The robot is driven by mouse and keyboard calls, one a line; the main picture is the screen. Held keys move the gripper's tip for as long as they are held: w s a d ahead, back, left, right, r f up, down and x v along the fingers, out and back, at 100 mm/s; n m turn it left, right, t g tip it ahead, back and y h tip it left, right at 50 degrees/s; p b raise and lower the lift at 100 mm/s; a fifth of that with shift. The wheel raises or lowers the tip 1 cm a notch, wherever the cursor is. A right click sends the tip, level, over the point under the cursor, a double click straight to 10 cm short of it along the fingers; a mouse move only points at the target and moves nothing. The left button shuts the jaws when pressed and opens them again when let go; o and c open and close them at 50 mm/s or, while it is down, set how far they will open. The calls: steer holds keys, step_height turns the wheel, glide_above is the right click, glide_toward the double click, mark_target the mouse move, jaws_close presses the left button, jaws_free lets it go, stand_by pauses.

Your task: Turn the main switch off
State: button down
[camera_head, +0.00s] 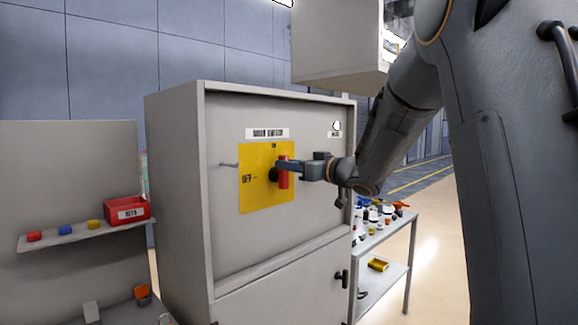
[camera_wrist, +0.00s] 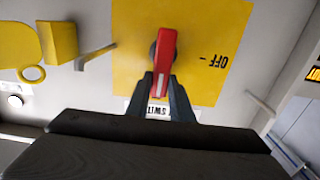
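The main switch is a yellow plate (camera_head: 255,195) on the grey cabinet's front, with a red handle (camera_head: 283,178). OFF is printed at the plate's left, and a small mark is at its top. The handle stands upright, toward the top mark and not toward OFF. The wrist view sees the plate (camera_wrist: 130,45) upside down, with the handle (camera_wrist: 163,60) pointing down, away from OFF at the right. My gripper (camera_head: 282,167) is at the handle. In the wrist view its fingers (camera_wrist: 161,85) lie close on both sides of the handle, apparently touching it.
A peg (camera_head: 228,165) sticks out left of the plate. In the wrist view another peg (camera_wrist: 95,57) and yellow items (camera_wrist: 62,42) are at the left. A shelf with a red bin (camera_head: 127,210) is at left; a table (camera_head: 385,235) with small parts is at right.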

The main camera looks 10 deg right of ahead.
mark_target(280, 179)
steer(key=shift+a+f+n+b, duration=0.1)
steer(key=shift+n+b, duration=0.2)
steer(key=shift+n, duration=0.1)
steer(key=n+b, duration=0.2)
steer(key=a+f+n+b, duration=0.1)
steer(key=n+b, duration=0.1)
steer(key=n, duration=0.1)
steer(key=s+a+n+b, duration=0.1)
steer(key=n+b, duration=0.2)
steer(key=shift+s+f, duration=0.1)
steer(key=shift+f, duration=0.05)
steer(key=n+b, duration=0.1)
steer(key=f+n+b, duration=0.1)
steer(key=n+b, duration=0.2)
steer(key=b, duration=0.1)
steer(key=shift+s+a+f+n, duration=0.15)
steer(key=shift+s+a+n, duration=0.05)
steer(key=shift+a+n, duration=0.15)
steer(key=n+b, duration=0.2)
steer(key=f+n+b, duration=0.1)
steer(key=n+b, duration=0.1)
steer(key=b, duration=0.1)
steer(key=shift+s+a+n, duration=0.1)
steer(key=shift+n, duration=0.15)
steer(key=c, duration=1.6)
jaws_free()
steer(key=shift+o, duration=0.2)
steer(key=shift+s, duration=0.1)
